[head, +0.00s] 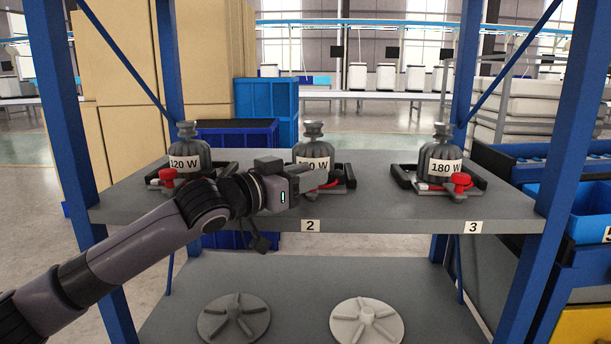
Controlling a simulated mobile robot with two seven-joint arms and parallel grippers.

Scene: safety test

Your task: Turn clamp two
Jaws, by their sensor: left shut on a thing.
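Clamp two (345,178) is the middle one of three on the grey shelf, behind the label 2 (310,226). A dark motor marked in watts (314,155) stands upright in it, partly hidden by my gripper. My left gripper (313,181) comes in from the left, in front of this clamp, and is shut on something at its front. I take this to be the clamp's red handle, but the gripper hides most of it. A little red shows beside the fingers. My right gripper is not in view.
A motor marked 120 W (188,155) stands at left with a red-knobbed clamp (168,177). Another marked 180 W (440,160) stands at right in a similar clamp (461,182). Two fan discs, grey (234,318) and white (366,322), lie below. Blue posts (560,170) frame the shelf.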

